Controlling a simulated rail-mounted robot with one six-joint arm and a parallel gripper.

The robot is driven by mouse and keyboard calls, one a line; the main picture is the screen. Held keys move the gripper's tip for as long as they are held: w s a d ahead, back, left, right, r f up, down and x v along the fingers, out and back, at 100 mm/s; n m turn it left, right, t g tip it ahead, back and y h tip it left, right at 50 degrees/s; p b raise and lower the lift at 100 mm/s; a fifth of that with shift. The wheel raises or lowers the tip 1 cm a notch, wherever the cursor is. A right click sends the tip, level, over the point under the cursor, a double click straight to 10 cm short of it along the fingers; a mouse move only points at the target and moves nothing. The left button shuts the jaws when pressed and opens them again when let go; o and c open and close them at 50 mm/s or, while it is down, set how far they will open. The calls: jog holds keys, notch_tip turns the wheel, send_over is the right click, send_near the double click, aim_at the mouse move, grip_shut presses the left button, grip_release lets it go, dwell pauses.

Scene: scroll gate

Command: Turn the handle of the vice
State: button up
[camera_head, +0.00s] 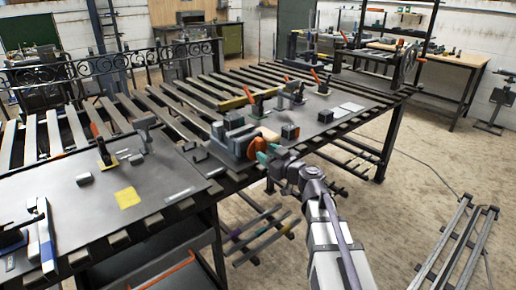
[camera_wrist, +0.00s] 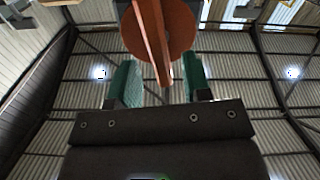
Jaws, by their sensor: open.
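The blue-grey vice (camera_head: 230,138) sits at the front edge of the dark work table. Its orange-red round handle (camera_head: 257,150) faces my arm. My gripper (camera_head: 267,161) is right at the handle, with its green fingers pointing toward it. In the wrist view the handle's disc (camera_wrist: 181,28) is just beyond the fingertips. A handle bar (camera_wrist: 152,40) runs down from the disc, slightly tilted. Its lower end shows between the two green fingers of my gripper (camera_wrist: 160,78), which are apart. Gaps show on both sides of the bar, and I see no finger touching it.
The slatted table (camera_head: 345,100) carries red-handled clamps (camera_head: 251,97), small dark blocks (camera_head: 290,131) and a yellow sheet (camera_head: 127,198). A lower rack of bars lies under the table edge. Metal rails (camera_head: 455,245) lie on the floor at right.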

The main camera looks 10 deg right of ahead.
aim_at(264, 151)
jog(key=x, duration=0.5)
jog(key=shift+w+a, duration=0.1)
jog(key=shift+c, duration=0.3)
grip_shut()
